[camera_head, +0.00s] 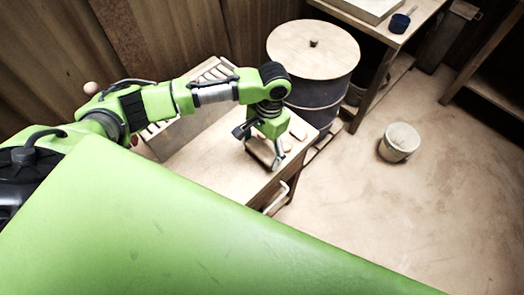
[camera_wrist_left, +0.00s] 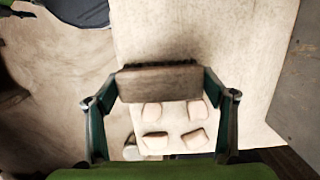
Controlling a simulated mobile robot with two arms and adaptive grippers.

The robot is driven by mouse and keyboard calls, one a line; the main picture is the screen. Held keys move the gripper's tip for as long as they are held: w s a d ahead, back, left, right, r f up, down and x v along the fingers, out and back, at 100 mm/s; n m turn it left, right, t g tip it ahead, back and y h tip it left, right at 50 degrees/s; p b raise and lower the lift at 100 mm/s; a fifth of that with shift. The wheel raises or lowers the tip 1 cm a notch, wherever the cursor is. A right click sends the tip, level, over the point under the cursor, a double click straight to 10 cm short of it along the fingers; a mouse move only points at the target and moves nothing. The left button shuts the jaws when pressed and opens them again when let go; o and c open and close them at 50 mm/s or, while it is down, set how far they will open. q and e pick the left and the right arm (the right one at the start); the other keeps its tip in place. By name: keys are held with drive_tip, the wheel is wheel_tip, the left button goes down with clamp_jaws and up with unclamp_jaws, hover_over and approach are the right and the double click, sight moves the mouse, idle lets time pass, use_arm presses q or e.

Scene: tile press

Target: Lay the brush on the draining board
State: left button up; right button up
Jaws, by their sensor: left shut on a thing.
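The brush (camera_wrist_left: 158,84) is a brown wooden block with a dark, fuzzy edge. In the left wrist view it lies crosswise between the two fingers of my left gripper (camera_wrist_left: 160,100), which is shut on it. In the head view my left gripper (camera_head: 266,152) points down over the wooden bench top, near its right end; the brush is hard to make out there. A slatted wooden piece (camera_head: 212,72), perhaps the draining board, stands at the back of the bench, partly hidden behind my left arm. My right gripper is not in view.
Several pale tiles (camera_wrist_left: 153,141) lie beyond the brush in the left wrist view. A drum with a round wooden lid (camera_head: 312,50) stands behind the bench. A bucket (camera_head: 399,142) is on the floor at right. The bench top (camera_head: 215,160) left of the gripper is clear.

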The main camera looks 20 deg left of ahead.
use_arm(q)
drive_tip(key=shift+f, duration=0.9)
drive_tip(key=shift+f, duration=0.1)
drive_tip(key=o, duration=1.2)
drive_tip(key=shift+c, duration=0.2)
